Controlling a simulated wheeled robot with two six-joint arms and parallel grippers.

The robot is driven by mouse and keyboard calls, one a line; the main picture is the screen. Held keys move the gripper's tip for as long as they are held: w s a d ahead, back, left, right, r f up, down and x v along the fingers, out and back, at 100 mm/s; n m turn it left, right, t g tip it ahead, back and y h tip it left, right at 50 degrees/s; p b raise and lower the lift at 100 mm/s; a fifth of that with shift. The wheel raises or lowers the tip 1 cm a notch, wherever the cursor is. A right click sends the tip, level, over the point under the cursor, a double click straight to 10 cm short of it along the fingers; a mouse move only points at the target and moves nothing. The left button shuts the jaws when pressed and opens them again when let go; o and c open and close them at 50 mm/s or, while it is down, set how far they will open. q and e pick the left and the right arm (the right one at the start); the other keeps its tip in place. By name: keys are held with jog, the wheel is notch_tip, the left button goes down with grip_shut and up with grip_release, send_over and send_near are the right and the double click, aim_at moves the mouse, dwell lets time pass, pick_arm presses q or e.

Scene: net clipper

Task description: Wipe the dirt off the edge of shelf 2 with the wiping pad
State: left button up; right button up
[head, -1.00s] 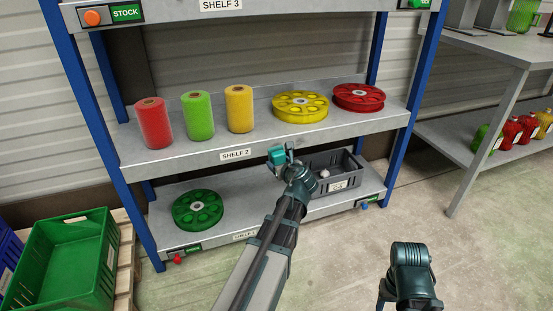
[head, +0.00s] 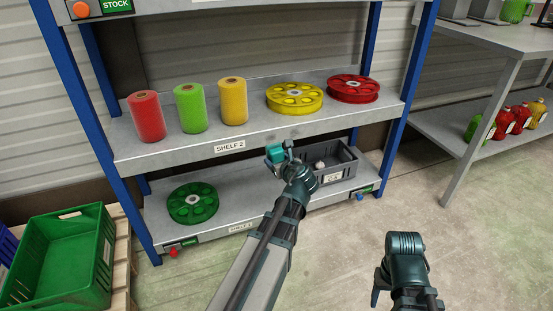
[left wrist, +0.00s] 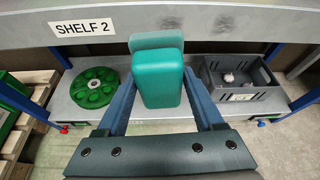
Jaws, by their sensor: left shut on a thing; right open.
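Shelf 2 (head: 190,151) is a grey metal shelf with a white label on its front edge; that edge also crosses the top of the left wrist view (left wrist: 230,25). My left gripper (head: 282,156) is shut on the teal wiping pad (head: 275,153), just in front of and slightly below the edge, right of the label. In the left wrist view the pad (left wrist: 158,80) stands upright between the fingers and hides part of the edge. I cannot tell whether it touches. My right gripper (head: 405,288) is open and empty, low at the right.
Shelf 2 carries red, green and yellow rolls (head: 192,108) and yellow and red reels (head: 295,98). Below, shelf 1 holds a green reel (head: 193,204) and a grey bin (head: 334,176). A green crate (head: 62,262) stands left. Open floor lies right.

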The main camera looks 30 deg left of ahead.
aim_at(283, 139)
dwell(0.4)
pick_arm(q)
jog(key=shift+w+a, duration=1.15)
jog(key=shift+a, duration=0.15)
jog(key=shift+w+a, duration=1.1)
jog(key=shift+a, duration=0.2)
jog(key=shift+w+a, duration=0.65)
jog(key=shift+a, duration=0.15)
jog(key=shift+w+d, duration=1.25)
jog(key=shift+w, duration=0.1)
jog(key=shift+w+d, duration=0.5)
jog(key=shift+w, duration=0.15)
jog(key=shift+w+d, duration=0.45)
jog(key=shift+w, duration=0.2)
jog(key=shift+w+d, duration=0.1)
